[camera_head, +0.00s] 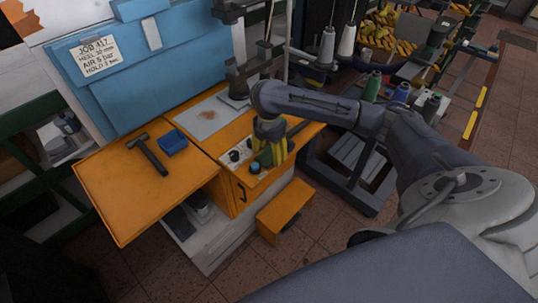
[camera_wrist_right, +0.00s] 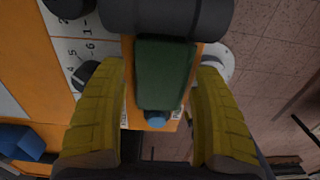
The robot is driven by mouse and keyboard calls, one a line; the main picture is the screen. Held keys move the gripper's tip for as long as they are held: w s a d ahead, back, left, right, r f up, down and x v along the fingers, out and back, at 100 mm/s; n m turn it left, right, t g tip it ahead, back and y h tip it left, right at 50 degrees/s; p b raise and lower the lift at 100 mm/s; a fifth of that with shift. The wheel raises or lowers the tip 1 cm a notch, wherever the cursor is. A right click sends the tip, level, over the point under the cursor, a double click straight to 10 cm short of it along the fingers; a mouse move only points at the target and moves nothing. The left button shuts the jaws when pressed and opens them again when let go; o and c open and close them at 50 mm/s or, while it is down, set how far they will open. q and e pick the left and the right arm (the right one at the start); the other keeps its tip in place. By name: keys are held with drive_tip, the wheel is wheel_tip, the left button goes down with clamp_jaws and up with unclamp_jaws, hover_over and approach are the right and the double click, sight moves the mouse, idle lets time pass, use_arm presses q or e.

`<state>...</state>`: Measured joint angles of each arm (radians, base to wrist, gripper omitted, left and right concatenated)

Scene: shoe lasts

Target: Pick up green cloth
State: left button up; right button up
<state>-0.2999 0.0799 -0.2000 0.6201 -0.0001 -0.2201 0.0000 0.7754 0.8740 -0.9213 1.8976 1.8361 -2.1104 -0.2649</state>
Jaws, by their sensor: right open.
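A dark green, flat, rounded piece, apparently the green cloth (camera_wrist_right: 165,70), lies on the orange bench edge in the right wrist view. My right gripper (camera_wrist_right: 160,78) is open, with one yellow finger on each side of the green piece and visible gaps between. In the head view my right gripper (camera_head: 268,156) points down over the front right corner of the bench and largely hides the green piece. Whether the fingers touch it cannot be told. My left gripper is not in view.
A control panel with black knobs (camera_wrist_right: 88,75) and a blue button (camera_wrist_right: 155,118) sit close to the fingers. The orange bench (camera_head: 110,190) holds a hammer (camera_head: 147,154) and a blue tray (camera_head: 172,142). A press (camera_head: 240,78) stands behind; spools and bottles are at right.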

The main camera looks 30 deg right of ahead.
sight(269, 153)
drive_tip(key=shift+f, duration=0.25)
drive_tip(key=shift+c, duration=0.2)
drive_tip(key=c, duration=0.8)
drive_tip(key=shift+r, duration=0.15)
wheel_tip(269, 153, up, 20)
idle(0.7)
